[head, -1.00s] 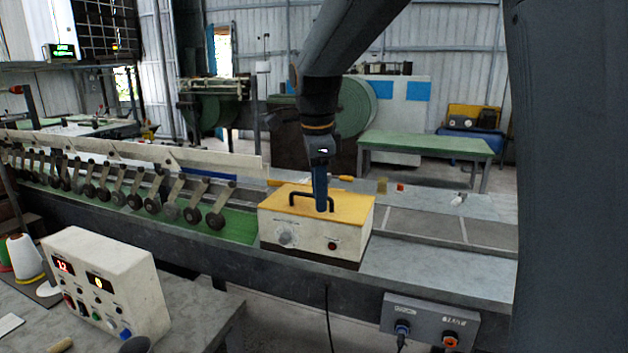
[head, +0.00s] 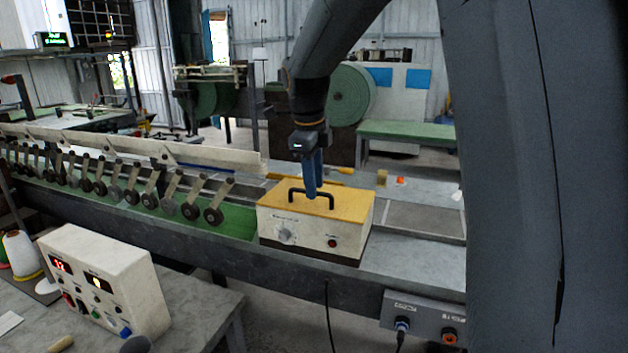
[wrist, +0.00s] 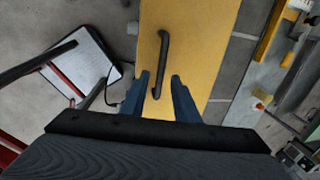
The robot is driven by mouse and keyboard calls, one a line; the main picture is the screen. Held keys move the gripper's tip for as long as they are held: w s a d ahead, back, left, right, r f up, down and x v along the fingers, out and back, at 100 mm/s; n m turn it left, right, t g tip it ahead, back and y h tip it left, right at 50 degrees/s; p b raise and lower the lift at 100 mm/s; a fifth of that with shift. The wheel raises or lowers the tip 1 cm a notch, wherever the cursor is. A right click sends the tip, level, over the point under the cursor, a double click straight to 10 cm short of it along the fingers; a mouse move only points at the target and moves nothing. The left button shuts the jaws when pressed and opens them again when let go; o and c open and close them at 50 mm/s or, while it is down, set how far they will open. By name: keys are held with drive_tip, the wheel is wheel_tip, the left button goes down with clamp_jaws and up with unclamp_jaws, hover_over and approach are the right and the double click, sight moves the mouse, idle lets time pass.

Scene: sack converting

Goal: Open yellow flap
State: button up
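The yellow flap (head: 275,193) is the flat yellow top of a cream box on the long machine bench, and it lies closed. A black bar handle (head: 294,191) stands on it. In the wrist view, the yellow flap (wrist: 215,25) runs down the middle with the black handle (wrist: 164,45) lengthwise on it. My gripper (head: 313,195) points down at the handle. In the wrist view, the blue fingers of my gripper (wrist: 160,76) are apart, one on each side of the handle's near part. I cannot tell whether they touch it.
The cream box front (head: 310,233) has a dial and a red button. A row of dark rollers (head: 150,199) lines the bench at the left. A control box (head: 105,280) stands on the front-left table. Small orange and tan pieces lie behind the box. The bench right of it is clear.

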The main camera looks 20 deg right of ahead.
drive_tip(key=shift+f, duration=0.25)
drive_tip(key=shift+c, duration=0.3)
clamp_jaws()
drive_tip(key=shift+r, duration=0.1)
